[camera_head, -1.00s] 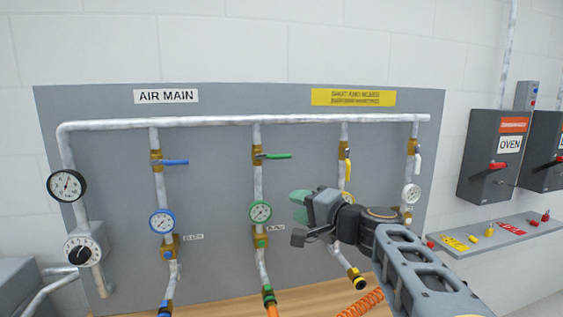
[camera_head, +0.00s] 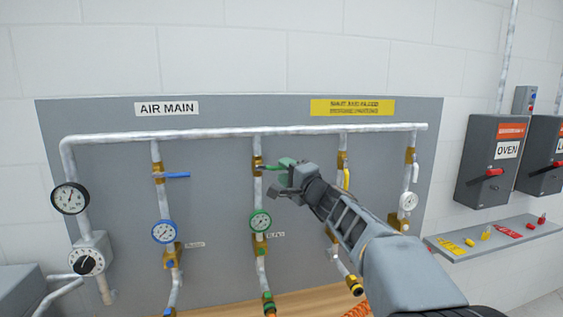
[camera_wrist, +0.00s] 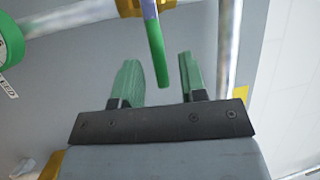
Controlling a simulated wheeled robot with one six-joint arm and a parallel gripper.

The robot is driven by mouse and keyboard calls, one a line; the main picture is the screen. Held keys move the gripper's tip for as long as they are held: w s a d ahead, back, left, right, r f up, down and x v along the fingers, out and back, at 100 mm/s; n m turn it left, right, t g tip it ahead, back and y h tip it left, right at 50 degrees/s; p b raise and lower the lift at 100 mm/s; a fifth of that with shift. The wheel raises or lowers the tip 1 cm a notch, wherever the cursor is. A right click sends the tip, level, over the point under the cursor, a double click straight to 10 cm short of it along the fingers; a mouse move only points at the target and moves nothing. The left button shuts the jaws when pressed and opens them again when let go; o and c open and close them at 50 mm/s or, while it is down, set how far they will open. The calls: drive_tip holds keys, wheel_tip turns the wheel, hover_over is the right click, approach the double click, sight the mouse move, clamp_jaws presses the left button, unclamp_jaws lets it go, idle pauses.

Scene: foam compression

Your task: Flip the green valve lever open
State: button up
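The green valve lever (camera_head: 273,168) sits on a brass valve (camera_head: 257,165) on the second drop pipe of the panel. It points to the right, crosswise to its pipe. In the wrist view the green lever (camera_wrist: 157,52) reaches down to the gap between the fingers. My gripper (camera_head: 284,174) is just right of the lever's free end and partly covers it in the head view. In the wrist view my gripper (camera_wrist: 160,84) has its two green finger pads apart, with the lever's tip between them; I see no clear contact.
A blue lever (camera_head: 177,175) points right on the first pipe. A yellow lever (camera_head: 347,178) and a white lever (camera_head: 415,172) hang down on the pipes to the right. A green gauge (camera_head: 260,221) is below the green valve. An OVEN switch box (camera_head: 491,160) is at the right.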

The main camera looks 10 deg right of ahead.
drive_tip(key=shift+p+x, duration=0.3)
drive_tip(key=shift+x, duration=0.85)
clamp_jaws()
